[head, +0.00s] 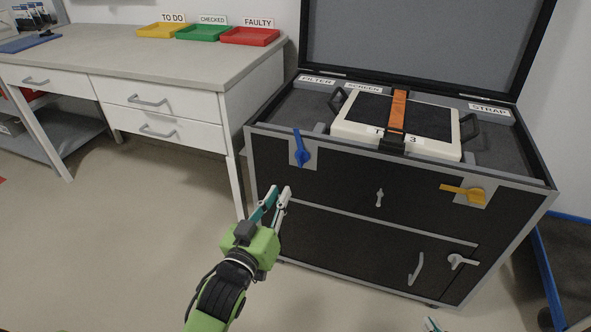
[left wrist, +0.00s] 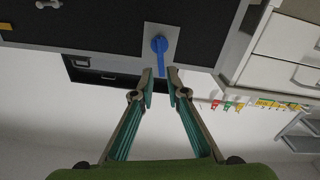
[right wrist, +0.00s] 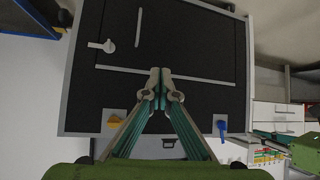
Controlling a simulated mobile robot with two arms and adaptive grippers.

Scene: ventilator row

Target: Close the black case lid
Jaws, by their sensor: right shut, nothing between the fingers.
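The black case (head: 340,185) has grey edges, and its lid (head: 410,40) stands open and upright at the back. A blue latch handle (head: 302,152) on the front left points up; a yellow one (head: 470,194) on the front right points sideways to the left. My left gripper (head: 279,190) is open and empty in front of the case, below the blue handle. In the left wrist view the blue handle (left wrist: 160,50) lies just beyond its fingertips (left wrist: 159,72). My right gripper (head: 432,325) barely shows at the bottom edge; the right wrist view shows it shut and empty (right wrist: 160,72).
A white device (head: 350,125) with an orange strap (head: 398,110) lies inside the case. A bench (head: 130,60) with yellow, green and red trays (head: 250,37) stands to the left. A blue-edged thing (head: 545,265) is at the right. The floor in front is clear.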

